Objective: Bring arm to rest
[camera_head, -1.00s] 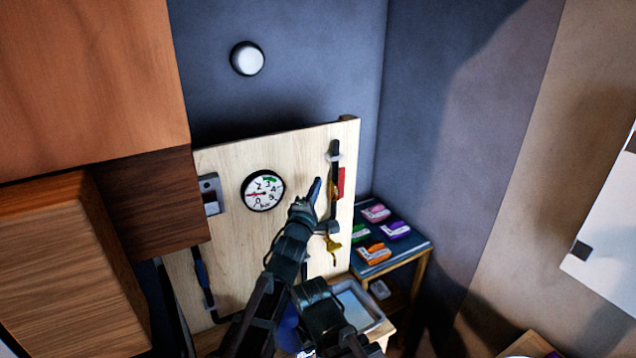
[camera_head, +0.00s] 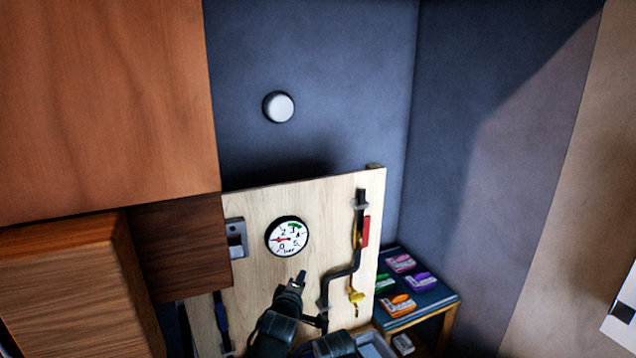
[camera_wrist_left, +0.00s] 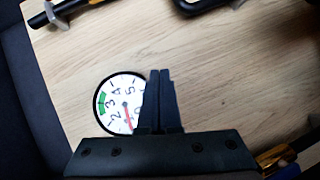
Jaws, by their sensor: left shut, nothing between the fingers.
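My left gripper (camera_head: 299,280) is in front of the light wooden panel (camera_head: 262,204), below the round gauge, and its fingers point up. In the left wrist view the two fingers (camera_wrist_left: 160,76) are shut together with nothing between them. They overlap the right edge of the white gauge (camera_wrist_left: 118,104) in that view. The gauge (camera_head: 287,237) has a red needle and a green zone. My left arm comes up from the bottom edge of the head view. The right gripper cannot be made out in these frames.
A small table (camera_head: 436,301) with coloured boxes stands at right. Wooden cabinets (camera_head: 105,100) fill the left.

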